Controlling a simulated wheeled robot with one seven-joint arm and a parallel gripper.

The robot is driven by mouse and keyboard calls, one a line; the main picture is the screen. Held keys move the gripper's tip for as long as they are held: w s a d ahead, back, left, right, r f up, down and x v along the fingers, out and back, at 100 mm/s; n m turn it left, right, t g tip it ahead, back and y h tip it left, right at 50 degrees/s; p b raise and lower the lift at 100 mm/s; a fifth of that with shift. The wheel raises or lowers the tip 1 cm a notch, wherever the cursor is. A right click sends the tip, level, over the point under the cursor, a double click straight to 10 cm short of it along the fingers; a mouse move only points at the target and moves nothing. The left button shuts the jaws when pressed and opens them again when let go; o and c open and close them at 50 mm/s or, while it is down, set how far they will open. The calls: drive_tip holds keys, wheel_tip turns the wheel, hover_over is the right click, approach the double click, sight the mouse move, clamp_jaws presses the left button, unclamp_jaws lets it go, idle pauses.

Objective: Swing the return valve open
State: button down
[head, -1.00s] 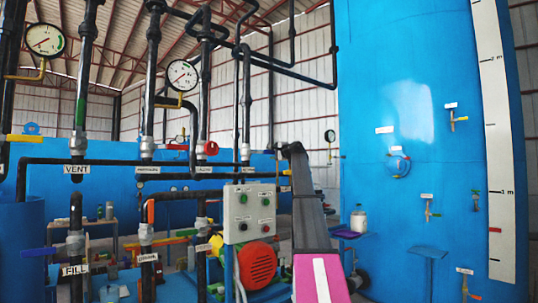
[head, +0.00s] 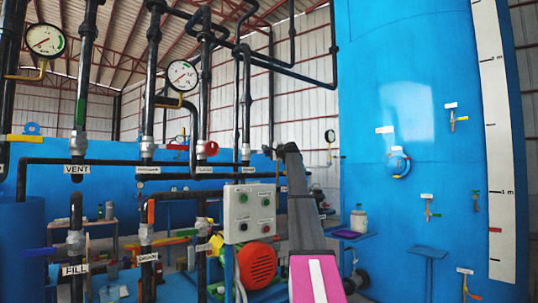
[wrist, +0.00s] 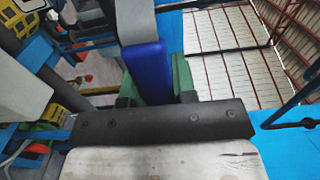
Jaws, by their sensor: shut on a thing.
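In the wrist view a blue lever handle (wrist: 146,62) with a grey shank at its top runs down between the green fingers of my gripper (wrist: 158,84). The fingers are shut on this handle. In the head view my gripper (head: 270,151) is small and mostly hidden at the far end of my dark arm. It is just right of a pipe valve (head: 245,153) with a white label (head: 249,169) below it. The label is too small to read. The valve's body is not clear in the wrist view.
A grey control box (head: 249,214) with buttons and an orange-red motor (head: 257,264) stand left of my arm. Several labelled pipes, a vent pipe (head: 78,140) and a pressure gauge (head: 183,74) are further left. A large blue tank (head: 430,150) fills the right.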

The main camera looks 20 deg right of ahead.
drive_tip(key=shift+s+a+r+n, duration=0.65)
drive_tip(key=shift+a+r+n, duration=1.1)
drive_tip(key=shift+n, duration=1.2)
drive_tip(key=shift+s+a+r+n, duration=0.6)
drive_tip(key=shift+a+r+n, duration=1.1)
drive_tip(key=shift+n, duration=1.3)
drive_tip(key=shift+s+a+r+n, duration=0.65)
drive_tip(key=shift+a+r+n, duration=1.1)
drive_tip(key=shift+n, duration=1.2)
drive_tip(key=shift+d, duration=0.1)
drive_tip(key=c, duration=0.9)
unclamp_jaws()
drive_tip(key=shift+s+r, duration=0.1)
drive_tip(key=shift+s, duration=0.05)
